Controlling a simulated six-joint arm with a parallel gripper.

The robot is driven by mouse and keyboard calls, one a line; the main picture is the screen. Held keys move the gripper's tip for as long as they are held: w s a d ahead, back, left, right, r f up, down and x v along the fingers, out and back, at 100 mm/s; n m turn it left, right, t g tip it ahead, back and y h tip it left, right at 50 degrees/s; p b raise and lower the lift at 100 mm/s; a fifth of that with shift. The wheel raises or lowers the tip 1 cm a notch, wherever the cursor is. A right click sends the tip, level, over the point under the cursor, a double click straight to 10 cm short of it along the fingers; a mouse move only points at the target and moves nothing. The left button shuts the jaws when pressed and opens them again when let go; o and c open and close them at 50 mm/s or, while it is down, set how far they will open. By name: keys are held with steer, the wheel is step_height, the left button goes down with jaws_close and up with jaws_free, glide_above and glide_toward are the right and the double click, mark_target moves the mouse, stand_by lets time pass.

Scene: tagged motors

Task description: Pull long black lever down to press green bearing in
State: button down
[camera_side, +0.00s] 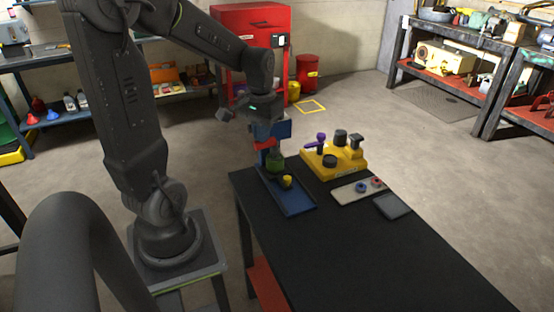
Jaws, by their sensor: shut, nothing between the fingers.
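My gripper (268,148) hangs at the end of my arm, over the far left end of the table. It is shut and empty, with blue and red parts around it. A dark green piece (275,162) stands just below it at the back of a blue tray (298,204); I cannot tell whether it is the green bearing or whether the gripper touches it. A yellow fixture (346,167) stands to the right, with black round parts, a purple-topped piece (320,138) and a black upright part (356,147). I cannot make out a long black lever for certain.
A small yellow piece (287,181) stands on the blue tray. A pale strip (345,193) holds a blue ring (361,187) and a red ring (377,182). A grey flat pad (392,206) lies beside it. The near part of the black table (370,260) is clear.

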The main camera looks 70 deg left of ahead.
step_height(320, 180, up, 8)
stand_by(0.9)
steer(key=shift+d, duration=0.1)
steer(key=s+d+m+t, duration=0.2)
steer(key=d+m, duration=0.1)
steer(key=d, duration=0.6)
steer(key=s+d+m+t, duration=0.3)
steer(key=d, duration=0.6)
steer(key=shift+s+f+t, duration=0.2)
steer(key=shift+s+t, duration=0.1)
steer(key=shift+s, duration=0.05)
